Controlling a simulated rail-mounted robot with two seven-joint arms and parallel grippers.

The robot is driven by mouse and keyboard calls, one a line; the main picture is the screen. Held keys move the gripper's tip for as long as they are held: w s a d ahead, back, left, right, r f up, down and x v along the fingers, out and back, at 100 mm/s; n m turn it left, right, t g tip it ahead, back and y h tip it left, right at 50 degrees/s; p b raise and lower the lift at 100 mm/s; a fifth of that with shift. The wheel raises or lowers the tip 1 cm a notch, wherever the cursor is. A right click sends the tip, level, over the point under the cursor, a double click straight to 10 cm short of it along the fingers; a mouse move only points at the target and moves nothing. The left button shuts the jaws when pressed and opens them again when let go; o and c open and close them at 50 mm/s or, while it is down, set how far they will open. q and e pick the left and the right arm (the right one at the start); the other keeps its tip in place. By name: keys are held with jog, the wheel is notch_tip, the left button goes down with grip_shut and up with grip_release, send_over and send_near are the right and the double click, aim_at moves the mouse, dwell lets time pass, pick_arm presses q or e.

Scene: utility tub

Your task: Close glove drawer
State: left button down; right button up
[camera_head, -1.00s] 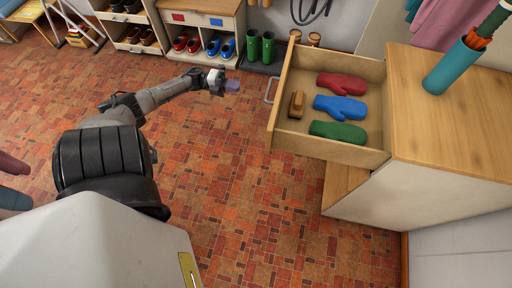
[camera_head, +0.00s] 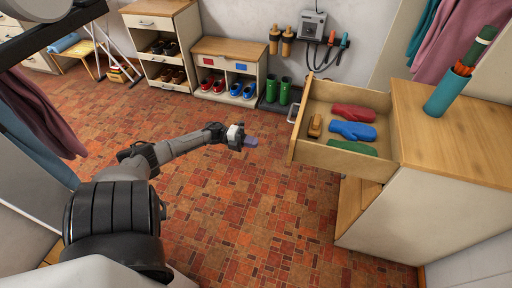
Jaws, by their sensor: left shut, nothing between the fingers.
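The glove drawer (camera_head: 337,158) is pulled out from the wooden cabinet (camera_head: 440,180) on the right. It holds a red mitten (camera_head: 354,112), a blue mitten (camera_head: 352,131), a green mitten (camera_head: 353,148) and a wooden brush (camera_head: 315,126). Its metal handle (camera_head: 293,113) is on the drawer's left front face. My left gripper (camera_head: 252,142) is left of the drawer front, apart from the handle, shut and empty. My right gripper is not in view.
An umbrella holder (camera_head: 447,94) stands on the cabinet top. Green boots (camera_head: 278,91) and a shoe bench (camera_head: 229,68) are along the back wall. Coats hang at left and right. The tiled floor (camera_head: 250,220) before the cabinet is clear.

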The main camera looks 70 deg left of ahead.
pick_arm(q)
jog(key=b+x, duration=0.2)
jog(key=x, duration=0.9)
jog(key=shift+w+d, duration=0.2)
jog(key=shift+d, duration=0.05)
jog(key=shift+f, duration=0.1)
